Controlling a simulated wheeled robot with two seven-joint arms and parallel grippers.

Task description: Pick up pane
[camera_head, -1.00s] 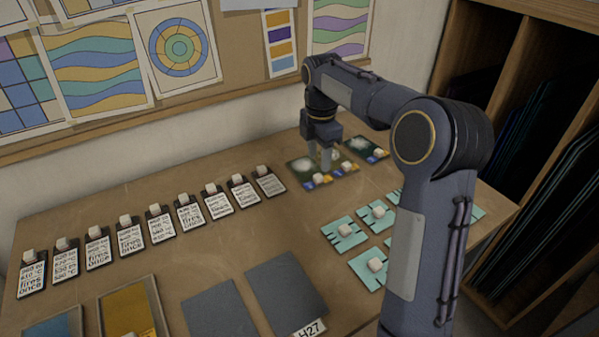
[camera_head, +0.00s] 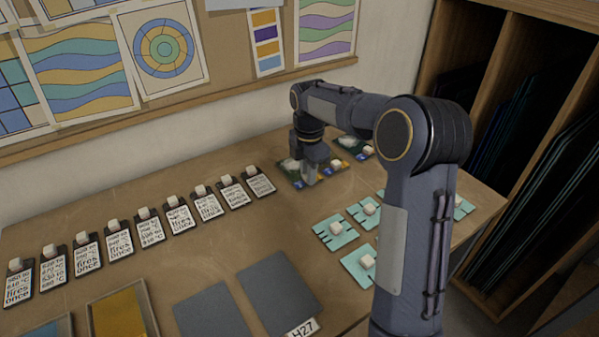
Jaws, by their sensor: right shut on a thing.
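Small dark panes with white knobs and small coloured marks lie in a group at the back right of the table. The nearest pane (camera_head: 291,181) is partly hidden under my right gripper (camera_head: 311,178). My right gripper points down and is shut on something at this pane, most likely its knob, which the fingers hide. I cannot tell whether the pane is clear of the table. Two other dark panes lie beside it, one (camera_head: 335,164) just right and one (camera_head: 354,148) further back. My left gripper is not in view.
Teal panes (camera_head: 335,232) lie right of centre, partly behind my right arm. Grey panels (camera_head: 278,293) and a yellow tray (camera_head: 120,310) lie in front. A wooden rack (camera_head: 499,100) stands at right.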

